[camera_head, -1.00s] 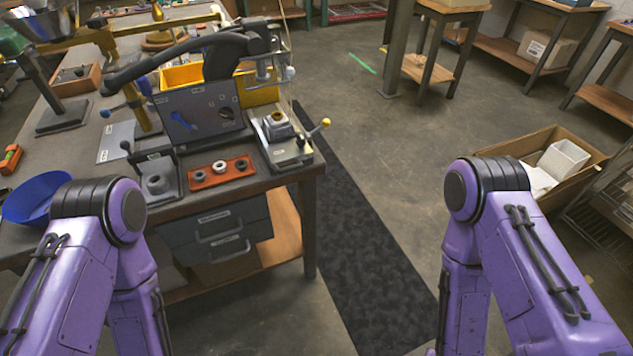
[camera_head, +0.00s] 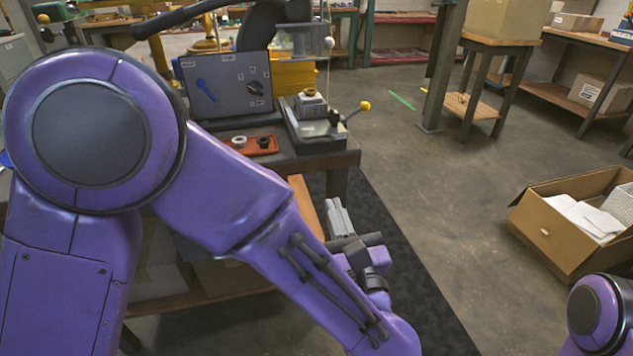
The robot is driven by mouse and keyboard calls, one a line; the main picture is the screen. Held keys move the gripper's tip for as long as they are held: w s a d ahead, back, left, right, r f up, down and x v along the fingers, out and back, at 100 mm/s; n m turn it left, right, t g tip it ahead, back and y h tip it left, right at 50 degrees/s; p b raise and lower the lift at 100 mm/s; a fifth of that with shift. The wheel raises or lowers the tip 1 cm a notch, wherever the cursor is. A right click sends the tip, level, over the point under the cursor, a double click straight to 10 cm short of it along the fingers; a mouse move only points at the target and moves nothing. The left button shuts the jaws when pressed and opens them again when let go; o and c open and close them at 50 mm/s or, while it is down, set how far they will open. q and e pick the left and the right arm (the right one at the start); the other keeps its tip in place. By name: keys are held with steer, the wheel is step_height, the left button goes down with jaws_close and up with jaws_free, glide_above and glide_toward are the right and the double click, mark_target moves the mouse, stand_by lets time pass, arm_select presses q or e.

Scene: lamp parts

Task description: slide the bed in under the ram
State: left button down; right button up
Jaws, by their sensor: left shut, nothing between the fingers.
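The bed (camera_head: 318,130) is a pale flat plate in a dark frame at the bench's right front corner, with a small grey block (camera_head: 311,104) on it. A lever with a yellow knob (camera_head: 365,106) sticks out to its right. The dark press body (camera_head: 262,28) rises behind and to the left; I cannot clearly make out the ram near the clear guard (camera_head: 305,42). My left gripper (camera_head: 335,206) is shut and empty, in front of and below the bed, apart from it. My right gripper is out of view.
A panel with a blue lever (camera_head: 227,86) stands left of the bed. A red tray (camera_head: 250,145) with dark and white rings lies in front of it. My left arm covers much of the bench. The floor on the right is clear up to a cardboard box (camera_head: 560,235).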

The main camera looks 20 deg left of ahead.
mark_target(311, 145)
arm_select(q)
steer(key=p+x, duration=0.1)
steer(key=x, duration=1.3)
steer(key=shift+r+p, duration=0.1)
steer(key=shift+p, duration=0.25)
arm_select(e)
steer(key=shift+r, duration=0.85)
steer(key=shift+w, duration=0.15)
